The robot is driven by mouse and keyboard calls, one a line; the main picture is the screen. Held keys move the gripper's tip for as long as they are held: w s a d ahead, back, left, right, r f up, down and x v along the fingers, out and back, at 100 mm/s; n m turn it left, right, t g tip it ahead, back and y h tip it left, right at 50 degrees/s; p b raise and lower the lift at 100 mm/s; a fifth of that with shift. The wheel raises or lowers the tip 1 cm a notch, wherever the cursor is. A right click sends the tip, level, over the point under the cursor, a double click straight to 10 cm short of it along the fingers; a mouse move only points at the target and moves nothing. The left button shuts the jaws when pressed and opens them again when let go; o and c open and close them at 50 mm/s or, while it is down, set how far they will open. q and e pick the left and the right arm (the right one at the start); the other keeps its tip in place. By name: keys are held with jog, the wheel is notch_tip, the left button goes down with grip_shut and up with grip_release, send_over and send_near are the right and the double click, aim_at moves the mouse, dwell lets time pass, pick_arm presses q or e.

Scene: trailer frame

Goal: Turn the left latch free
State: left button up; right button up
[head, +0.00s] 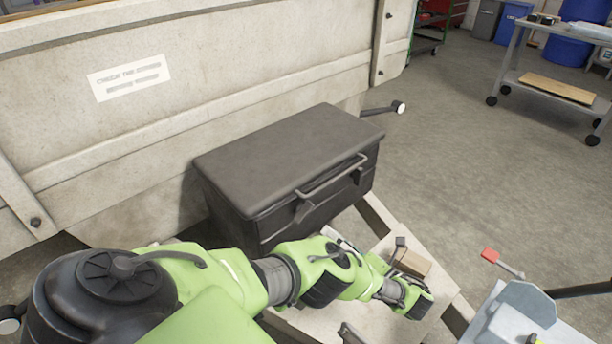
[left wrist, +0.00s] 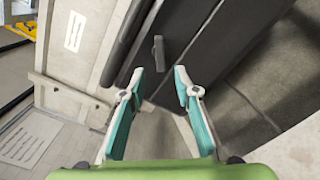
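A black lidded box (head: 285,165) stands against the trailer panel. Its front has a bar handle (head: 335,176), with a dark left latch (head: 303,209) below the handle's left end and a right latch (head: 358,174) near its right end. In the left wrist view my left gripper (left wrist: 159,74) is open, its teal-padded fingers apart and nothing between them. A dark latch (left wrist: 158,52) stands on the box front just beyond the fingertips, apart from them. I cannot tell from that view which latch it is. In the head view my left arm crosses in front of the box; its fingers are hard to make out.
The pale trailer panel (head: 120,125) rises behind the box. A brown block (head: 413,264) sits on the frame near my left wrist. A red-tipped lever (head: 489,255) stands to the right. Open floor (head: 460,160) lies beyond, with a cart (head: 555,85).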

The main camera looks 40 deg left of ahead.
aim_at(307, 215)
pick_arm(q)
jog(key=a+b, duration=0.1)
jog(key=a, duration=0.6)
jog(key=w+a+b, duration=0.1)
jog(key=a, duration=0.3)
jog(key=shift+a+b, duration=0.35)
pick_arm(e)
jog(key=shift+s+r, duration=0.45)
jog(key=shift+r, duration=0.1)
pick_arm(q)
jog(key=c, duration=0.8)
